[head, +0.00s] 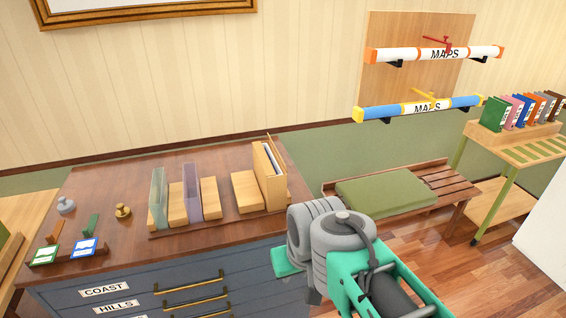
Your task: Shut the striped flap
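A surface with green and pale wood stripes (540,150) lies on top of the green-legged stand at the far right, in front of a row of books. It looks like the striped flap, and it appears to lie roughly flat. Its hinge and any catch cannot be made out. My arm crosses the lower middle of the view, well to the left of the stripes and apart from them.
A dark wood cabinet (105,195) with file dividers fills the left. A slatted bench (440,182) with a green cushion (385,193) stands between my arm and the stand (490,205). Map tubes (435,54) hang on the wall. A white block (545,230) is at the right edge.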

